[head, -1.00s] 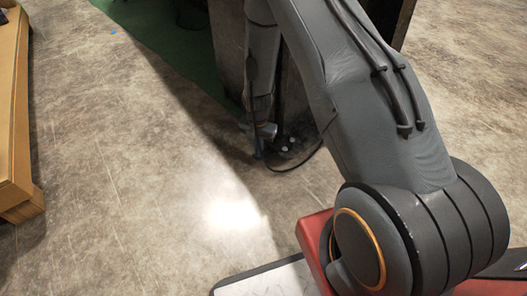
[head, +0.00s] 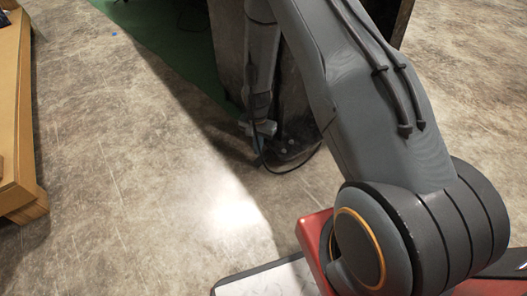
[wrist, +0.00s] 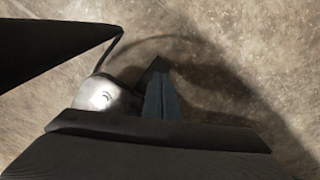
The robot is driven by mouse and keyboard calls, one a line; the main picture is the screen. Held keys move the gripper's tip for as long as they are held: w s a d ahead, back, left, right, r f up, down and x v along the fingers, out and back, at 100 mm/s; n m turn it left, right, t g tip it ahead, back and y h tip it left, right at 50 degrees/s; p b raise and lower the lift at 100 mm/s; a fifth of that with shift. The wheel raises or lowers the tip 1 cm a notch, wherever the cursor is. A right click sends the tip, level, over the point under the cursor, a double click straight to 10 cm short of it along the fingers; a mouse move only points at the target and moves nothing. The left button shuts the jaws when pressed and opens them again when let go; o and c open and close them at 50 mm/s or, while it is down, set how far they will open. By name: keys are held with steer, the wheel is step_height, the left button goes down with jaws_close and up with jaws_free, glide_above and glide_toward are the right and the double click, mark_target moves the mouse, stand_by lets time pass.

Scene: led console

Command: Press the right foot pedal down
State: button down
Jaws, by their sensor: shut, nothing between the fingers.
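My gripper (wrist: 159,72) points down with its dark fingers together and nothing between them. In the head view my gripper (head: 258,143) is small, low over the floor by the foot of the dark console (head: 300,100). Beside it, at the console's base, is a dark low shape with pale round spots (head: 290,146). It may be a foot pedal, but my arm covers part of this area and I cannot tell which pedal it is. In the wrist view a pale rounded metal part (wrist: 104,98) lies left of the fingers; no pedal is clearly recognisable there.
A thin black cable (head: 290,171) loops near my gripper. A wooden bench or pallet (head: 14,130) stands at the far left. The grey floor (head: 120,150) between bench and console is clear.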

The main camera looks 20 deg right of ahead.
steer(key=shift+r+p, duration=2)
steer(key=shift+r, duration=0.9)
